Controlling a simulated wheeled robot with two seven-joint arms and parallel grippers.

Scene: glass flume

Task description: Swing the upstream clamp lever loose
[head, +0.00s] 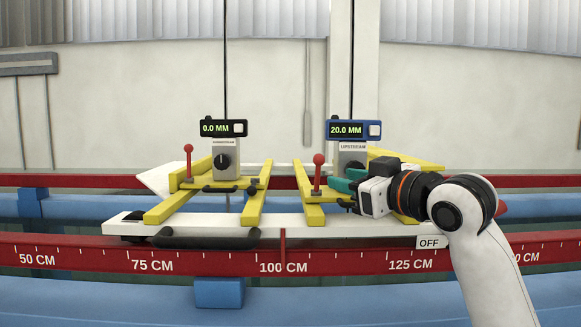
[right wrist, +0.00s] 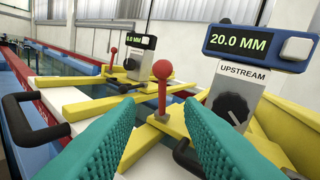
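The upstream clamp lever is a red ball-topped lever (head: 318,172) standing upright on the yellow upstream carriage (head: 308,203). It also shows in the right wrist view (right wrist: 162,86). The upstream gauge (head: 352,131) behind it reads 20.0 MM. My right gripper (head: 342,190) is just to the right of the lever in the head view. In the right wrist view, its teal fingers (right wrist: 150,140) are spread with the lever beyond the gap between them, and nothing is held. My left gripper is not in view.
The downstream carriage (head: 256,200) stands to the left with its own red lever (head: 188,160) and a gauge (head: 222,128) reading 0.0 MM. A white board (head: 330,222) bears both carriages. A black handle (head: 205,241) and red scaled rail (head: 200,261) run in front.

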